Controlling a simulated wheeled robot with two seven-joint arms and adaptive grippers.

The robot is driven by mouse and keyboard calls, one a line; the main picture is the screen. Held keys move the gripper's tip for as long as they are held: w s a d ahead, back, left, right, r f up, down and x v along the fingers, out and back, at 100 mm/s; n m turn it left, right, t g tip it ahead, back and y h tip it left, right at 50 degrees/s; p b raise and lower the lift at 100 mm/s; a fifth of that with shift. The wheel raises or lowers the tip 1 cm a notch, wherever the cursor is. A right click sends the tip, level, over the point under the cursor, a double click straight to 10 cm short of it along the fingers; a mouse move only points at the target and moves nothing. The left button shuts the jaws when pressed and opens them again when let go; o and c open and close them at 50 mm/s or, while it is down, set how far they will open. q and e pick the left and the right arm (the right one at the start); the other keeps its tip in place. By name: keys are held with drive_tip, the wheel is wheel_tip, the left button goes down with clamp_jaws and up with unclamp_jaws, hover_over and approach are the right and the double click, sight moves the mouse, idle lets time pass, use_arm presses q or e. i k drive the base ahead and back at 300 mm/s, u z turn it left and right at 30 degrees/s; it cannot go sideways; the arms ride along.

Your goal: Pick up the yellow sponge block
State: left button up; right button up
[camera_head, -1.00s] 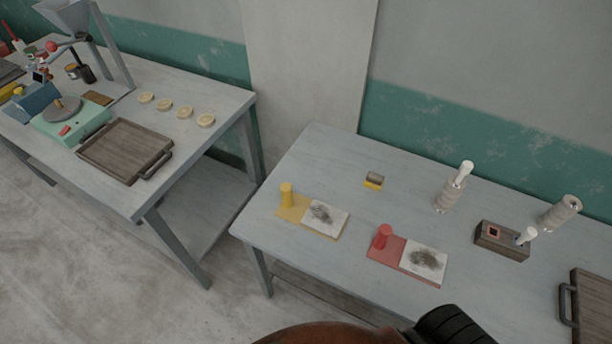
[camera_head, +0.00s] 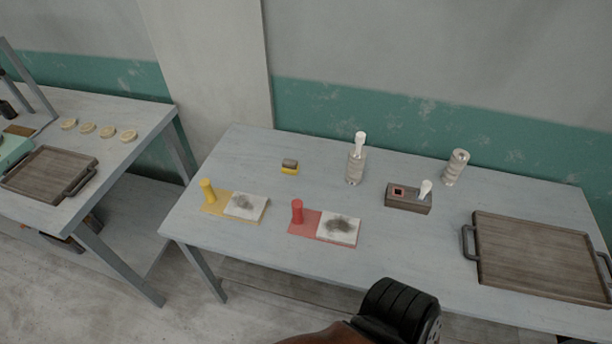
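A small block (camera_head: 289,167) with a yellow lower part and a grey-brown upper part lies on the right-hand table, toward its back left; it looks like the yellow sponge block. It stands clear of other things. A yellow cylinder (camera_head: 208,191) stands on a yellow mat (camera_head: 214,208) in front of it. Neither gripper shows. Only a brown and black part of one of my arms shows at the bottom edge, in front of the table.
A red cylinder (camera_head: 297,211) and white smudged tiles lie near the front. A white-topped bottle (camera_head: 355,165), a dark holder (camera_head: 409,198), a ridged cylinder (camera_head: 455,167) and a wooden tray (camera_head: 540,255) stand to the right. Another table (camera_head: 130,150) is at left, across a gap.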

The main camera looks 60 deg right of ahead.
sight(291, 167)
drive_tip(key=z, duration=0.95)
drive_tip(key=i, duration=0.2)
drive_tip(key=u, duration=0.25)
